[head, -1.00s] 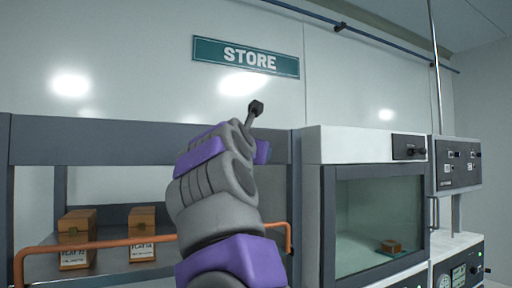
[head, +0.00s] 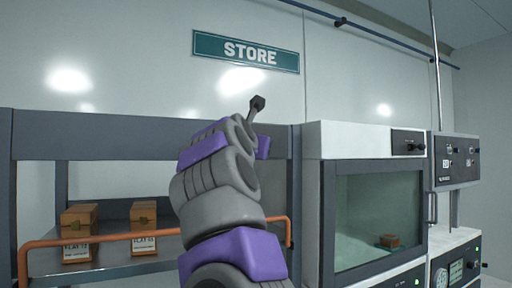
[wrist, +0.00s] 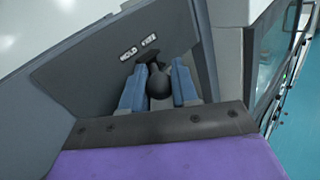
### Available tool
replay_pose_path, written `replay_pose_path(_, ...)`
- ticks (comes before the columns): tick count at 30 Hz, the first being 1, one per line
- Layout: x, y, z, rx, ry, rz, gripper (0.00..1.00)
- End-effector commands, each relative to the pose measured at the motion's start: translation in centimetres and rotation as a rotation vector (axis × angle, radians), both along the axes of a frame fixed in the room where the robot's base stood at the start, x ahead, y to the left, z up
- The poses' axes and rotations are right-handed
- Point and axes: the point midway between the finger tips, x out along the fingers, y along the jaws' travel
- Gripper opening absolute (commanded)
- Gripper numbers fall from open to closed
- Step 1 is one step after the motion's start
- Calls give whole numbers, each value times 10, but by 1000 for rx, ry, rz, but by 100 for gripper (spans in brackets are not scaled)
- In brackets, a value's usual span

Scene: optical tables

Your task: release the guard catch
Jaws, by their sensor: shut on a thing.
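In the wrist view, a dark rounded knob (wrist: 159,85) of the catch stands out from a grey panel (wrist: 85,78) with two small white labels that seem to read HOLD and FREE. My gripper (wrist: 159,67) is shut on this knob, one blue-grey finger on each side. The stem behind the knob is mostly hidden, so I cannot tell which label it points to. An orange guard rail (head: 120,237) runs across the front of the grey shelf frame (head: 150,121), partly behind my arm.
Two brown boxes, one at the left (head: 79,219) and one beside it (head: 143,213), sit on the shelf behind the rail. A STORE sign (head: 246,52) hangs above.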

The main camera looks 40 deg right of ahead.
Motion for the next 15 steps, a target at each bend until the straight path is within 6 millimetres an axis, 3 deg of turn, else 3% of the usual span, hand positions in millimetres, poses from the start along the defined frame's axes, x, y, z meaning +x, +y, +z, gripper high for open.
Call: replay_pose_path(15, -4, -4, 1, 2, 0, 105, 0)
